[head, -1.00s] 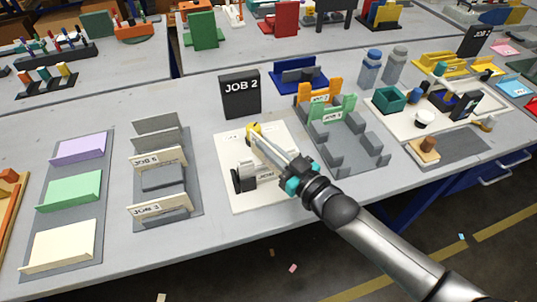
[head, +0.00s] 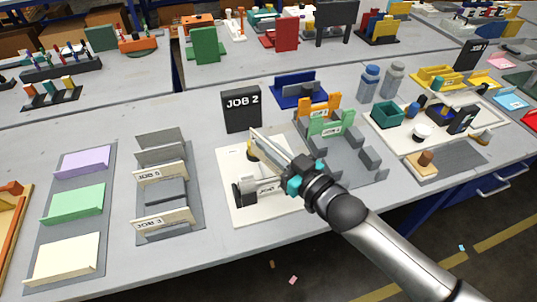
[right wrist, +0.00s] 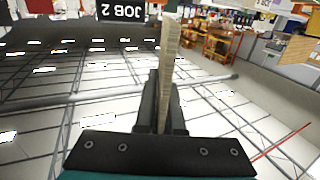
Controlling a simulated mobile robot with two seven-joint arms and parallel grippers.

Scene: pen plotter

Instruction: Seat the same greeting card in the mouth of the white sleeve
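My right gripper (head: 288,165) is shut on a thin pale card (head: 265,144), held on edge above the cream plotter board (head: 228,160). In the right wrist view the card (right wrist: 169,55) stands upright between the closed fingers (right wrist: 160,95). A white, lipped holder (head: 62,258), apparently the white sleeve, is at the front left of a grey strip, below a green one (head: 75,200) and a lavender one (head: 84,160). It looks empty, and the gripper is well to its right. My left gripper is out of view.
A grey rack with JOB-labelled cards (head: 162,222) stands between the holders and the plotter. The black JOB 2 sign (head: 241,107) stands behind the plotter. A grey tray (head: 345,170) with green and orange pieces is right of it. Bare table lies along the front.

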